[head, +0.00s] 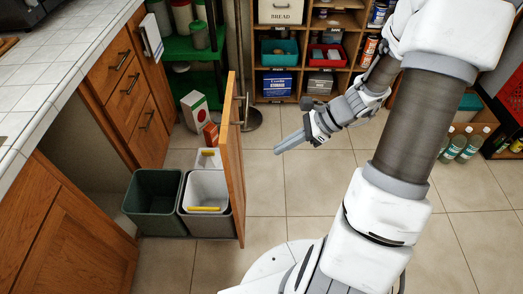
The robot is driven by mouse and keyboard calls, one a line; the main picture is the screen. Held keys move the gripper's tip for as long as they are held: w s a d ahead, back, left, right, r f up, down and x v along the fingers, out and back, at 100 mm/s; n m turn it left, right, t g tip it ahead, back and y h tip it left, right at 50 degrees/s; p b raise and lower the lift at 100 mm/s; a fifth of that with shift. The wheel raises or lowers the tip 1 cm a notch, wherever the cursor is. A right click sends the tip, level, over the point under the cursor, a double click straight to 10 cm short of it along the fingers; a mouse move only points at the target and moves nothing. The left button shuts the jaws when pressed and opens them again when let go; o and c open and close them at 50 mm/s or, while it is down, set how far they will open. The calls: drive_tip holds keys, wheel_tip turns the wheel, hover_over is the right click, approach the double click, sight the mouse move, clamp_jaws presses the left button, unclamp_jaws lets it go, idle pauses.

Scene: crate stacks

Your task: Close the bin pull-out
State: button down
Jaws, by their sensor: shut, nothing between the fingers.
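The bin pull-out is out from the cabinet on the left. Its wooden front panel (231,158) stands upright and edge-on, with a dark bar handle (243,108) on its right face. Behind the panel are a dark green bin (152,204) and a light grey bin (207,190). A yellow item (204,209) lies at the grey bin's front. My gripper (277,151) is shut and empty, to the right of the panel and apart from it, pointing left. The fingertips are lower in the picture than the handle.
The cabinet opening (95,150) is left of the bins, beside wooden drawers (120,75) under a white tiled counter (55,65). A green shelf (190,48) and cubby shelves (310,55) stand behind. Bottles (465,147) stand at right. Tiled floor between is clear.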

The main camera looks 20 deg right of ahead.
sight(234, 166)
drive_tip(key=b+x, duration=0.1)
drive_tip(key=x, duration=0.2)
drive_tip(key=a+r+b+x, duration=0.1)
drive_tip(key=x, duration=0.3)
drive_tip(key=b+x, duration=0.2)
drive_tip(key=x, duration=0.2)
drive_tip(key=shift+w+a+r, duration=0.1)
drive_tip(key=shift+w+a, duration=0.1)
drive_tip(key=shift+a, duration=0.2)
drive_tip(key=shift+w+a+r, duration=0.1)
drive_tip(key=shift+w+a, duration=0.05)
drive_tip(key=shift+a, duration=0.25)
drive_tip(key=shift+w, duration=0.1)
